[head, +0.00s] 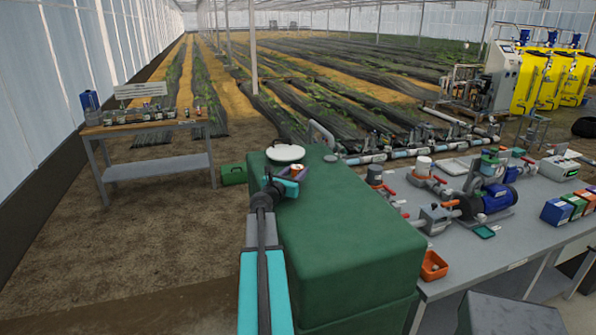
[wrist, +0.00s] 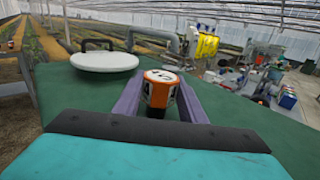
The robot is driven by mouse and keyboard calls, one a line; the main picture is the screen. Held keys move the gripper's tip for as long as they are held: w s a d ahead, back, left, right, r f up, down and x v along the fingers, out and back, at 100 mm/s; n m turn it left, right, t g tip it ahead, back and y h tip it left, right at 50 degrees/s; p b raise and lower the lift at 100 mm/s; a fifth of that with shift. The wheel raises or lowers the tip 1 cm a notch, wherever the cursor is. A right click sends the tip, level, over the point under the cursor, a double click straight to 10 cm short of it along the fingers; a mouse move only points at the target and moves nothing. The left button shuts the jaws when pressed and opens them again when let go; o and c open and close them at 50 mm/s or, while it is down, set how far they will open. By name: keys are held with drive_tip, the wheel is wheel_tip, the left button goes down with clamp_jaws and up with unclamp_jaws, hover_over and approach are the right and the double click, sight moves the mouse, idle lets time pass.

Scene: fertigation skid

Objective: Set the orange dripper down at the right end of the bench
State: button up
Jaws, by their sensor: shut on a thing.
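The orange dripper (wrist: 158,92) has a white top with dark marks and stands between my two purple fingers in the wrist view. My gripper (wrist: 160,98) is shut on it. In the head view my gripper (head: 288,181) shows over the top of a green tank, with the dripper (head: 298,170) at its far end; I cannot tell how high above the tank it is. A wooden-topped bench (head: 140,125) stands at the left, apart from my gripper. It carries a small sign (head: 140,90), a blue box (head: 89,100) and several small items. Its right end lies near the tank's side.
The green tank (head: 340,235) with a white lid (head: 286,153) fills the middle. A grey table (head: 520,235) at right holds a blue pump (head: 493,200), valves and an orange tray (head: 434,265). A green cylinder (head: 233,174) lies on the soil between the bench and tank.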

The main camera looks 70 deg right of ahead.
drive_tip(key=shift+f, duration=0.15)
drive_tip(key=o, duration=1.1)
drive_tip(key=shift+o, duration=0.2)
drive_tip(key=shift+w+a+b, duration=0.2)
drive_tip(key=shift+a+b, duration=0.2)
drive_tip(key=shift+a, duration=1.45)
drive_tip(key=shift+w+a+b, duration=0.15)
drive_tip(key=shift+a+b, duration=0.3)
drive_tip(key=shift+a, duration=1.35)
drive_tip(key=shift+w+a+b, duration=0.2)
drive_tip(key=shift+a+b, duration=0.2)
drive_tip(key=shift+a, duration=1.45)
drive_tip(key=shift+w+a, duration=0.1)
drive_tip(key=shift+a, duration=0.4)
